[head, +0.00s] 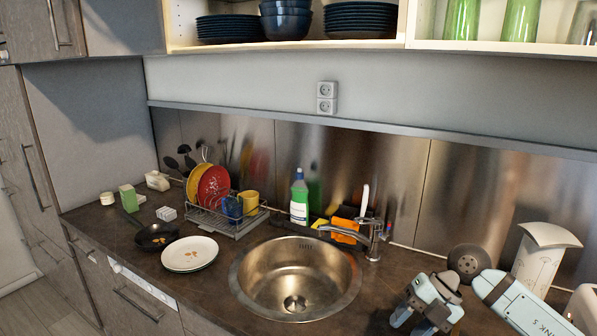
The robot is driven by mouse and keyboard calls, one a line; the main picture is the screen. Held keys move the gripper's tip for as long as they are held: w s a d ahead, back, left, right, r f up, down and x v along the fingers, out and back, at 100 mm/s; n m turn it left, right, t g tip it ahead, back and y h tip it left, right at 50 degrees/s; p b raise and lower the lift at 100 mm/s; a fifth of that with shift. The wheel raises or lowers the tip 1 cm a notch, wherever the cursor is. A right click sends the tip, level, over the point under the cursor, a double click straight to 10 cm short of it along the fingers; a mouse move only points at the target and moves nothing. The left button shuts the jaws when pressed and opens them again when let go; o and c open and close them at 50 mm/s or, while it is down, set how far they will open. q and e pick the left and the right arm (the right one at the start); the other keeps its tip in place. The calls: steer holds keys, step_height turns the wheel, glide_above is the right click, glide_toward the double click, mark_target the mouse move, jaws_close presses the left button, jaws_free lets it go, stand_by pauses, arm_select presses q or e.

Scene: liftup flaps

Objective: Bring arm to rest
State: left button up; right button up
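The wall cabinet (408,28) above the counter is open at the front, showing blue plates (360,20), blue bowls (286,20) and green glasses (520,20).
The counter holds a round steel sink (255,290) with a faucet (373,240), a dish rack (238,225), a white plate (190,253), a black pan (156,236) and a soap bottle (299,200). A white container (540,262) and a round dark object (468,262) crowd the right.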

steer(key=s+a+r+m+t+y+p, duration=0.3)
steer(key=s+a+m+t+y, duration=0.25)
steer(key=a+y, duration=0.6)
steer(key=s+d+f+m+t+h+p, duration=0.2)
steer(key=s+d+f+m+t+h, duration=0.1)
steer(key=s+f+m+h, duration=0.5)
steer(key=s+d+f+m+t+h+p, duration=0.2)
steer(key=s+d+f+m+h, duration=0.3)
steer(key=f+m, duration=0.8)
steer(key=s+m+t+h, duration=0.1)
steer(key=s+m+h, duration=0.1)
steer(key=s+h, duration=0.1)
steer(key=shift+s+d+m+p, duration=0.25)
steer(key=shift+s+m+p, duration=0.1)
steer(key=shift+s, duration=0.25)
steer(key=shift+d+t, duration=0.1)
steer(key=shift+t, duration=0.25)
